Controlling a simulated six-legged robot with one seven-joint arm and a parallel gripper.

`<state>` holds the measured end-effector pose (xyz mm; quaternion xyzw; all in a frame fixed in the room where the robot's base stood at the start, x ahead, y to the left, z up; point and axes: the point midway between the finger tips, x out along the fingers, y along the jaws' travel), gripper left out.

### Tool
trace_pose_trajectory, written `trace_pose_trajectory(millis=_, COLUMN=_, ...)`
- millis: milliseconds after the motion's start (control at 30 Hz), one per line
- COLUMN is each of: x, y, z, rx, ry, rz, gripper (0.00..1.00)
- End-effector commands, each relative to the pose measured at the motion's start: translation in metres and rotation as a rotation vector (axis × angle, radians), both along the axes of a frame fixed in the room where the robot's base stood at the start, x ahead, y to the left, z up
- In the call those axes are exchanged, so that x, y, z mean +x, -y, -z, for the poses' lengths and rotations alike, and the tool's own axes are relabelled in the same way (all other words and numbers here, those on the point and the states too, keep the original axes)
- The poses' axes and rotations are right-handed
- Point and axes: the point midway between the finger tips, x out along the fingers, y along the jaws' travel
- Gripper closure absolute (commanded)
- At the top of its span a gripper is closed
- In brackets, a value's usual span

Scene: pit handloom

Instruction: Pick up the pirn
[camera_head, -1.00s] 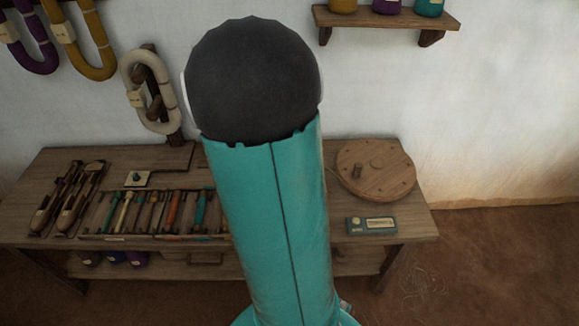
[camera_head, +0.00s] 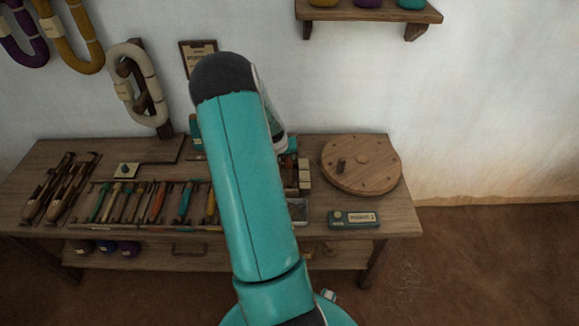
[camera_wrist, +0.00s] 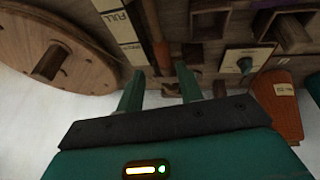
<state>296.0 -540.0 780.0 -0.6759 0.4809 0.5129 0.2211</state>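Several pirns (camera_head: 157,203) with different thread colours lie side by side in a wooden rack on the bench in the head view. They include pale, yellow, orange and teal ones. I cannot tell which single pirn the task means. My gripper (camera_wrist: 157,78) is open in the wrist view, with its two green fingers apart and nothing seen held between them. A thin orange-brown rod (camera_wrist: 160,46) shows beyond the fingertips; I cannot tell whether it is a pirn. In the head view my own arm hides the gripper and the right part of the rack.
A round wooden disc (camera_head: 362,166) with a peg stands at the bench's right. A blue-grey labelled box (camera_head: 354,219) lies in front of it. Shuttles (camera_head: 62,190) lie at the left end. Yarn hanks (camera_head: 133,86) hang on the wall, and a shelf (camera_head: 370,14) juts out above.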

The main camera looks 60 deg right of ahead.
Motion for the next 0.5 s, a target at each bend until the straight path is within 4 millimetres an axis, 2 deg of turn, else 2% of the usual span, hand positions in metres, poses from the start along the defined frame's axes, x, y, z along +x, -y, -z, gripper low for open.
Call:
trace_pose_trajectory(millis=33, x=0.000, y=0.003, z=0.011, rx=0.003, ry=-0.002, rz=0.000, gripper=0.64)
trace_pose_trajectory(millis=100, x=0.001, y=0.008, z=0.020, rx=0.002, ry=-0.001, rz=-0.001, gripper=0.64)
trace_pose_trajectory(millis=333, x=0.001, y=0.015, z=0.035, rx=0.001, ry=0.000, rz=-0.003, gripper=0.64)
trace_pose_trajectory(millis=500, x=0.000, y=0.026, z=0.059, rx=0.003, ry=-0.001, rz=-0.005, gripper=0.64)
